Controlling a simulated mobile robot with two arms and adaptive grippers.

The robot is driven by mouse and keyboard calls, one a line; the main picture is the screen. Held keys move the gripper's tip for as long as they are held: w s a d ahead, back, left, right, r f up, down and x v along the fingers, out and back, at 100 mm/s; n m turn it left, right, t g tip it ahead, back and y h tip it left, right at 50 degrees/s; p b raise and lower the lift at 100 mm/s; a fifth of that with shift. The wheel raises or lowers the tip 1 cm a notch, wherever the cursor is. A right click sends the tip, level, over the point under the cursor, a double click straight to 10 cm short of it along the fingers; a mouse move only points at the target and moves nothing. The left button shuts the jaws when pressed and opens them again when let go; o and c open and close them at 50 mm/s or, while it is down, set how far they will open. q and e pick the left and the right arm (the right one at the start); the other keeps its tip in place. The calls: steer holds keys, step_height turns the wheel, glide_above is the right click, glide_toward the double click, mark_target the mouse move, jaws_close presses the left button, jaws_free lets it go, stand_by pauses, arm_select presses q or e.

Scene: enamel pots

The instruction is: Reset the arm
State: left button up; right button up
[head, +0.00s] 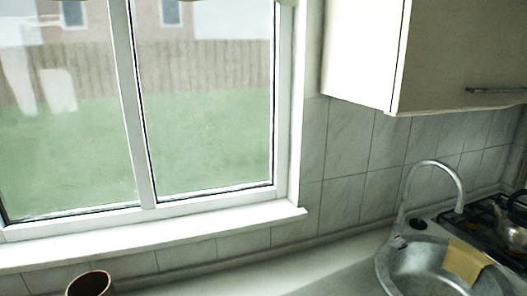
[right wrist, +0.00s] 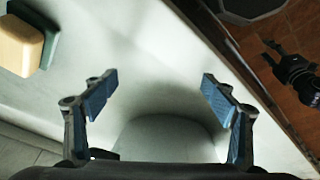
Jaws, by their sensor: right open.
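My right gripper (right wrist: 158,88) shows in the right wrist view. Its two blue-padded fingers are spread wide with nothing between them, above a pale counter surface (right wrist: 150,45). A smooth pale rounded shape lies below and between the fingers; I cannot tell what it is. A black jointed part, which looks like my left gripper (right wrist: 272,55), shows at the right of this view over a brown floor; its jaw state is unclear. Neither gripper shows in the head view.
In the right wrist view, a cream block (right wrist: 18,45) lies with a green piece at the upper left. In the head view, a dark brown pot (head: 90,284) stands below the window. A sink (head: 400,272), curved tap (head: 436,163), yellowish cloth (head: 465,262) and kettle (head: 511,212) are at right.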

steer(key=s+d+m+h, duration=0.2)
steer(key=s+d+m, duration=0.7)
steer(key=s+m, duration=0.1)
step_height(320, 180, down, 30)
steer(key=s+b, duration=0.2)
steer(key=b, duration=0.1)
steer(key=s+d+f+n+g+b, duration=0.1)
steer(key=s+d+f+b, duration=0.1)
steer(key=s+f, duration=1.4)
step_height(320, 180, down, 2)
steer(key=shift+s+d+g+h+b, duration=0.2)
steer(key=shift+s+g+h+b, duration=0.1)
steer(key=shift+s+g+b, duration=0.15)
steer(key=shift+o, duration=0.5)
steer(key=shift+w, duration=0.1)
